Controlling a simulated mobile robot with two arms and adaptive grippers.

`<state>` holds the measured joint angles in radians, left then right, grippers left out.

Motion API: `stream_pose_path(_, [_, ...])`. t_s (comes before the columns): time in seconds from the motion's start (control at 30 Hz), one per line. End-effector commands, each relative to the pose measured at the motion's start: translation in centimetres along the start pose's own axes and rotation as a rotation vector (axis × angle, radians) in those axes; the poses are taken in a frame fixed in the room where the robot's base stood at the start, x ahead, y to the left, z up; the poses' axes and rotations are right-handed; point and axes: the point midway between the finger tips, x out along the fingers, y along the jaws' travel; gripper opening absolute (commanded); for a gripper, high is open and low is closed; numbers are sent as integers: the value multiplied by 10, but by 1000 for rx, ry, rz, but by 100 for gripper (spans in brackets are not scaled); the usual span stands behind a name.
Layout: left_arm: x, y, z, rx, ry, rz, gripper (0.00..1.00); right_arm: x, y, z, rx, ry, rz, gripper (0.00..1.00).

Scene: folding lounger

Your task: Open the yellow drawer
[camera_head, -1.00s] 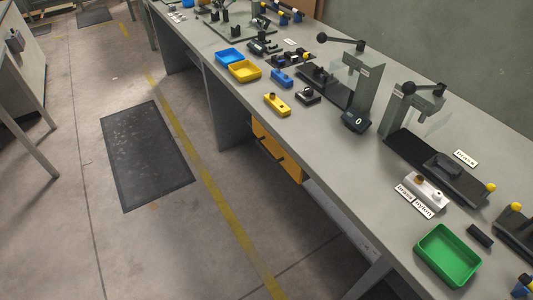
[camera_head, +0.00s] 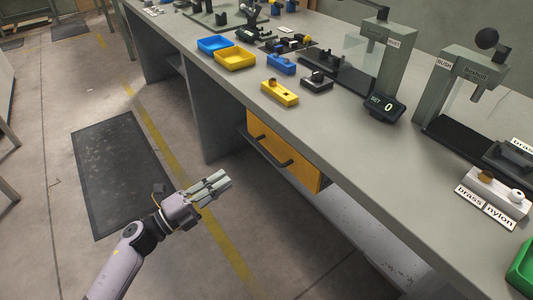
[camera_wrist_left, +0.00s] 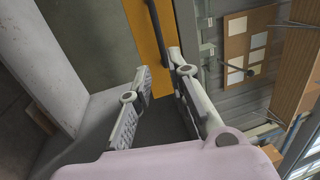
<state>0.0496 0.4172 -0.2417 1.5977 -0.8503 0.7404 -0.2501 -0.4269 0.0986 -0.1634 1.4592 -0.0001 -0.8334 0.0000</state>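The yellow drawer (camera_head: 303,172) is under the grey workbench, with its front close to flush below the bench top. A dark bar handle (camera_head: 272,153) runs along its front. My left gripper (camera_head: 226,181) is in front of and left of the drawer in the head view, apart from the handle and empty. In the left wrist view the yellow drawer front (camera_wrist_left: 141,28) and the dark handle (camera_wrist_left: 157,35) show beyond my left gripper (camera_wrist_left: 159,75), whose two fingers stand apart. My right gripper is not in view.
The workbench (camera_head: 335,135) holds a blue tray (camera_head: 213,44), a yellow tray (camera_head: 235,58), a yellow block (camera_head: 280,93) and presses with a counter (camera_head: 384,107). A dark mat (camera_head: 120,170) lies on the floor. The floor before the drawer is clear.

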Motion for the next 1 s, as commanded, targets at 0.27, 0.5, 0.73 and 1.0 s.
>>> stream_pose_path(0.27, [63, -2, 1, -2, -1, -5, 18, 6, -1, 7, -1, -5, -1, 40])
stream_pose_path(0.5, [113, -1, 1, -4, -2, -3, 18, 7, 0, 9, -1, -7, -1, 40])
stream_pose_path(0.73, [141, 0, 1, -4, -3, -2, 18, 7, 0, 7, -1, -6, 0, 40])
stream_pose_path(1.0, [147, 1, 1, -4, -3, 0, 18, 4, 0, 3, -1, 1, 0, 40])
